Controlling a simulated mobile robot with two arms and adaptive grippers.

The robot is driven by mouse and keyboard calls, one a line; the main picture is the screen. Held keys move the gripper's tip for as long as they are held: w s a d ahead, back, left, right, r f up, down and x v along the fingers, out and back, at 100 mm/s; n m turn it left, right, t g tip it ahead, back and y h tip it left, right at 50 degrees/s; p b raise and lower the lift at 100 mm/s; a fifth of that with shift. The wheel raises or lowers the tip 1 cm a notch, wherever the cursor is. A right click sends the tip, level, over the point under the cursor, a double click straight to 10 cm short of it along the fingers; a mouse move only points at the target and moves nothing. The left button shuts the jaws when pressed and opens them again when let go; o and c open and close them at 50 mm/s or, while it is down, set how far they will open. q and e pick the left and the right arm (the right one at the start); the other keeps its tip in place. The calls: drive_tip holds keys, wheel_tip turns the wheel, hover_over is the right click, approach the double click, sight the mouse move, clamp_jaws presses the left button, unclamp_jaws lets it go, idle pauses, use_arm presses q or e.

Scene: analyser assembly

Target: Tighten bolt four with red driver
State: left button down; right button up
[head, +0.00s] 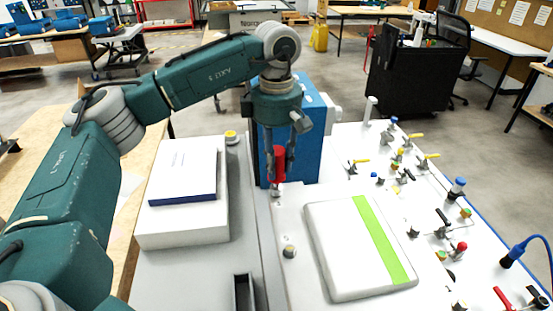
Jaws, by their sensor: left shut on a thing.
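My left gripper (276,150) reaches in from the left and points down, shut on the red driver (279,165). The driver is upright, and its lower tip is just above or at a small bolt (277,188) at the back corner of the white plate; I cannot tell whether they touch. Another bolt-like knob (289,251) sits near the plate's left edge. A white cover with a green stripe (335,245) lies on the plate. Which one is bolt four cannot be read. My right gripper is not in view.
A blue box (312,140) stands right behind the driver. A white box with a blue edge (182,215) stands on the left grey surface near a yellow-topped knob (231,136). The white board (400,205) on the right is crowded with clamps, handles and plugs.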

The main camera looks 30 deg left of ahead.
use_arm(q)
drive_tip(key=m, duration=0.5)
drive_tip(key=shift+m, duration=0.3)
drive_tip(key=m+p, duration=0.1)
drive_tip(key=m, duration=0.5)
drive_tip(key=shift+m, duration=0.4)
drive_tip(key=c, duration=1.7)
unclamp_jaws()
drive_tip(key=shift+m, duration=0.6)
drive_tip(key=shift+c, duration=0.2)
drive_tip(key=o, duration=0.3)
clamp_jaws()
drive_tip(key=shift+r, duration=0.1)
